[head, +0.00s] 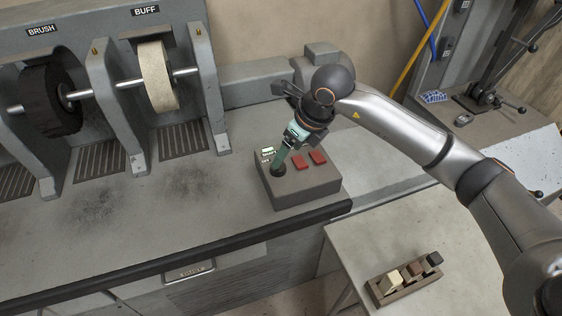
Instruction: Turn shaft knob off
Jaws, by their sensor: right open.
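A grey control box (305,186) sits near the front edge of the machine bench. A dark round knob (277,170) is on its top at the left, below a small label plate (267,151) that seems to read "SHAFT". My left gripper is out of view.
Two red buttons (317,157) sit just right of the gripper on the box. A black brush wheel (50,99) and a pale buff wheel (157,76) sit on a shaft at the left. A block holder (381,291) stands on the lower right table.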

